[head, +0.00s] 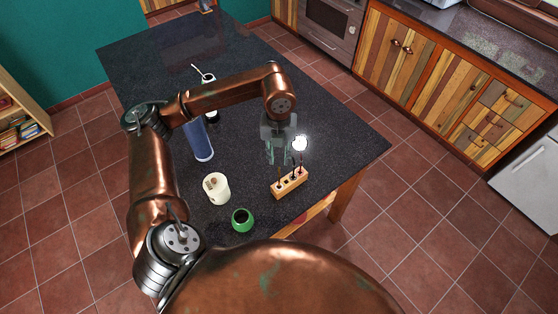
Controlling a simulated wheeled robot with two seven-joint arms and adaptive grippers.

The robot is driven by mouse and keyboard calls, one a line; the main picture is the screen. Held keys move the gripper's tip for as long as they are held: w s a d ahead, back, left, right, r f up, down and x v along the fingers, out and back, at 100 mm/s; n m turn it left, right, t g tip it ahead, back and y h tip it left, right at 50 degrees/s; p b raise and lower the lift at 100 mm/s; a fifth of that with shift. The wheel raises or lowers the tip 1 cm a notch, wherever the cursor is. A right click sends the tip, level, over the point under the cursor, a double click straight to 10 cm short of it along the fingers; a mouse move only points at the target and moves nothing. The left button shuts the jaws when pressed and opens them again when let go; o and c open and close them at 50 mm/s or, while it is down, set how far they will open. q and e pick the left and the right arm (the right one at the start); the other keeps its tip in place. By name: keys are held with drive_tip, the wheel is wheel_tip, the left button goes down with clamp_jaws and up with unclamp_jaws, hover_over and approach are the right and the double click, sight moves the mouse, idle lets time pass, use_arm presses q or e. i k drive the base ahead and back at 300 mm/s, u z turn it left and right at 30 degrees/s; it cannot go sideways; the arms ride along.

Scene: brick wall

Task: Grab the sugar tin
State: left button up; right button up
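No label reading sugar can be made out. A cream-white round container (221,192) with a brownish patch on top stands near the table's front left; I cannot tell for certain that it is the sugar tin. My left gripper (278,161) is above the table, to the right of and beyond that container, fingers pointing down. Its fingers look apart, with nothing seen between them. My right gripper is not in view.
On the dark table (330,130) stand a green cup (242,226), a wooden block (289,184) with thin dark items, a blue cylinder (199,143) and a white item (208,78) partly behind my arm. A bright white glow (300,143) is beside the gripper.

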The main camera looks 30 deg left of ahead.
sight(223, 197)
drive_tip(key=k, duration=2)
